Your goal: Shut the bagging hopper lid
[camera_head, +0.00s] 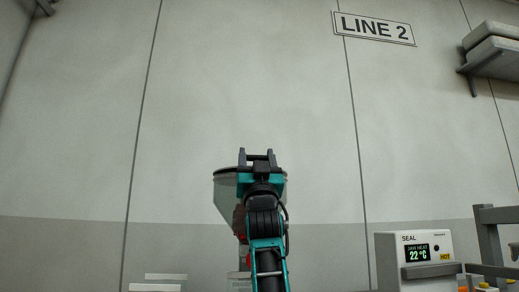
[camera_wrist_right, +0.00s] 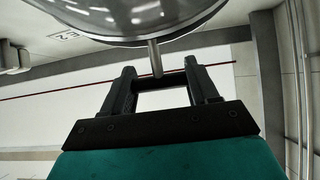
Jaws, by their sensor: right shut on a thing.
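My right gripper (camera_head: 257,157) points upward in the middle of the head view. A dark bar spans the space between its fingers, and I take this bar to be the lid handle. The gripper, which also shows in the right wrist view (camera_wrist_right: 160,75), is shut on it. There a metal stem (camera_wrist_right: 155,58) runs from the bar to a shiny rounded body (camera_wrist_right: 135,18), which seems to be the lid. Behind the gripper in the head view is the pale, tapered hopper (camera_head: 224,202) with a dark rim. My arm hides much of it, so the lid's angle is unclear. My left gripper is out of view.
A sealing unit (camera_head: 388,262) with a lit display stands at the lower right, beside a grey frame (camera_head: 488,240). A wall shelf (camera_head: 495,65) is at the upper right. The wall around the gripper is bare, with open room left and above.

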